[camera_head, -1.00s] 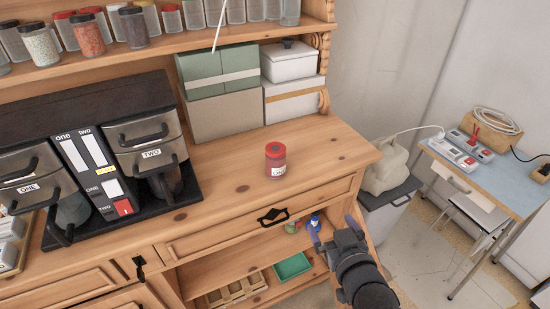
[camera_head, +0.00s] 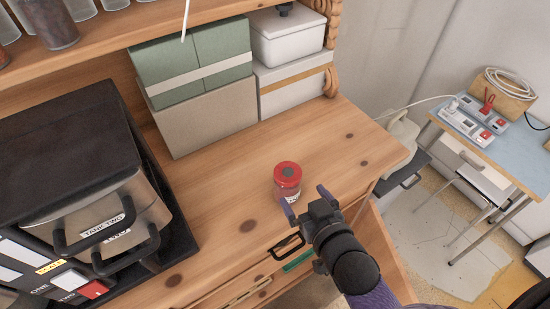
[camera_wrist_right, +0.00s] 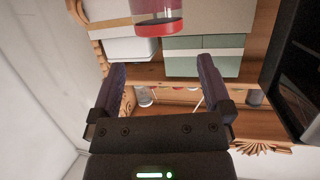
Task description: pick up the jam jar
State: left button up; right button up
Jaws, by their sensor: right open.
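The jam jar (camera_head: 287,182) stands upright on the wooden dresser top, with a red lid and a pale label partly hidden by a finger. My right gripper (camera_head: 306,201) is open and empty, close to the jar's lower right in the head view, its fingers pointing towards the jar. In the right wrist view the jar (camera_wrist_right: 157,14) shows at the top edge, cut off, beyond the tips of the open right gripper (camera_wrist_right: 160,72) and roughly centred between its fingers. The jar is not between the fingers. My left gripper is not in view.
A coffee machine (camera_head: 60,145) stands left on the dresser. Green boxes (camera_head: 195,65), a grey box (camera_head: 205,115) and white boxes (camera_head: 290,85) stand behind the jar. Bare wood (camera_head: 225,190) surrounds the jar. A blue side table (camera_head: 500,140) is at the right.

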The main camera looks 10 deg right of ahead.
aim_at(290, 177)
jog(key=x, duration=0.9)
jog(key=shift+w, duration=0.1)
jog(key=c, duration=1.3)
